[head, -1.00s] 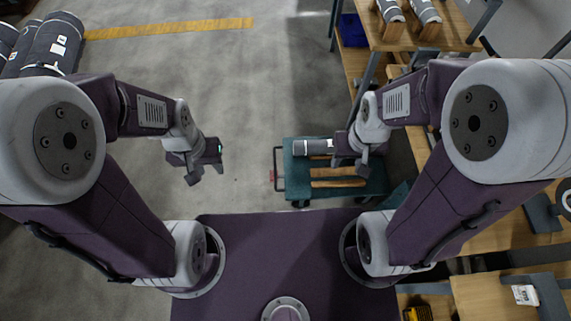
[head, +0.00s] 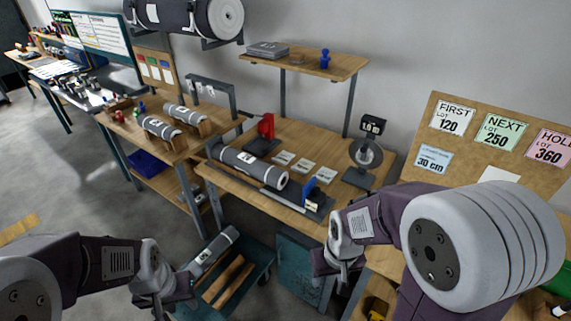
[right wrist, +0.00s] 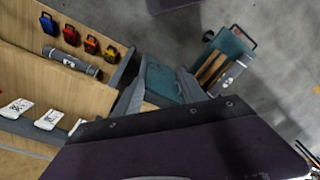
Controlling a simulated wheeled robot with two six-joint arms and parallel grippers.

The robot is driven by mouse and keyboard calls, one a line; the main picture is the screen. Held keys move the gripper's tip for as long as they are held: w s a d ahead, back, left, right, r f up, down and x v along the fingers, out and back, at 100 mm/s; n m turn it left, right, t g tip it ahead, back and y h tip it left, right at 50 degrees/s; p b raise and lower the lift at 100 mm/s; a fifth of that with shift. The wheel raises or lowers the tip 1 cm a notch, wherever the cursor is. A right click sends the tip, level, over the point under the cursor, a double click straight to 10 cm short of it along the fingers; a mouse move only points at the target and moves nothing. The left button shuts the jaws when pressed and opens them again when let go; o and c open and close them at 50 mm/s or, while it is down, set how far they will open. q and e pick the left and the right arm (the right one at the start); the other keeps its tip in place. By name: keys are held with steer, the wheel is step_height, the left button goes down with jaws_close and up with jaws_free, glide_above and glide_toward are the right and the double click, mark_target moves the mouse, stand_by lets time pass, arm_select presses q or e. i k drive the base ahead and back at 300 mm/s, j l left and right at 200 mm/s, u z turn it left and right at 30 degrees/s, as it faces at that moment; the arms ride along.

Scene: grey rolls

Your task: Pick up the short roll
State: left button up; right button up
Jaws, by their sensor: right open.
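Several grey rolls are in view, and I cannot tell for sure which is the short roll. In the head view one grey roll (head: 212,252) lies on a low teal cart (head: 262,262) beside wooden bars. Two small rolls, a nearer one (head: 160,128) and a farther one (head: 185,114), rest on wooden cradles. A longer roll (head: 250,166) lies on the middle bench. My left gripper (head: 165,297) is beside the cart, its jaws unclear. My right gripper (head: 337,262) is open and empty, right of the cart; its fingers show in the right wrist view (right wrist: 160,92).
The middle bench (head: 225,182) carries a red fixture (head: 264,128), a blue-handled device (head: 315,190) and a scale (head: 366,153). A teal cabinet (head: 300,270) stands below it. A large roll (head: 185,15) hangs on the wall. Grey floor (head: 85,190) is open at left.

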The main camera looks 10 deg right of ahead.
mark_target(272, 176)
steer(key=i+l+u, duration=0.1)
steer(key=i+u, duration=0.35)
steer(key=i+l+u, duration=0.25)
steer(key=u, duration=0.2)
steer(key=i+l+u, duration=0.45)
